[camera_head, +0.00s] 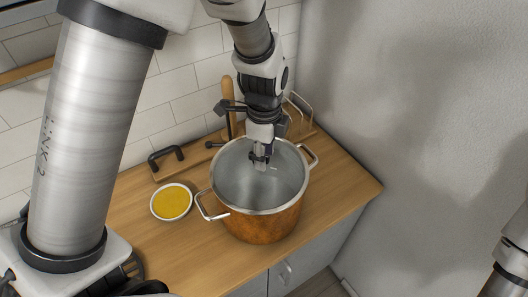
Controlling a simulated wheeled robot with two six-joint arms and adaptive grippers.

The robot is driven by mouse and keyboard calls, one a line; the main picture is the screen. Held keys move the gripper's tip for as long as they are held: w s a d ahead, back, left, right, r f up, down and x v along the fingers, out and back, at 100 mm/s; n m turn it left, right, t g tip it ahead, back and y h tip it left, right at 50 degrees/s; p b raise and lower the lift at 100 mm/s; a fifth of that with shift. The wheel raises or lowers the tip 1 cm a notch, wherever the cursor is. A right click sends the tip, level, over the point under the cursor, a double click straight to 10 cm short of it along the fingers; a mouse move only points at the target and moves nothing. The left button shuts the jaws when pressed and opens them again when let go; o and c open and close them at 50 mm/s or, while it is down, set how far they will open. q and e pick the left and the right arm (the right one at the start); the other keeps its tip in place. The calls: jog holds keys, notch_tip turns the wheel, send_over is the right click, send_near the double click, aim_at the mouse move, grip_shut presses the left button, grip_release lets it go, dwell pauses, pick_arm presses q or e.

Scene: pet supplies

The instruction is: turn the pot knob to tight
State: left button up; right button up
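The copper-brown pot (262,225) stands on the wooden counter, with a pale metal rim and two loop handles. Its top looks like a grey see-through lid (235,178). My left gripper (262,163) points down from above at the middle of the lid. Its fingers look close together there, right where a knob would sit. The knob is hidden or too small to make out, so I cannot tell whether the fingers grip it. My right gripper is out of view; only part of an arm shows at the lower right edge.
A white bowl with yellow contents (171,202) stands left of the pot. A board with a black handle (166,157), a wooden utensil (228,92) and a wire rack (299,108) are behind. A grey wall (420,90) closes the right side. The counter (190,255) is clear in front.

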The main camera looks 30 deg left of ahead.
pick_arm(q)
jog(key=shift+r, duration=0.15)
notch_tip(320, 180, up, 12)
dwell(0.3)
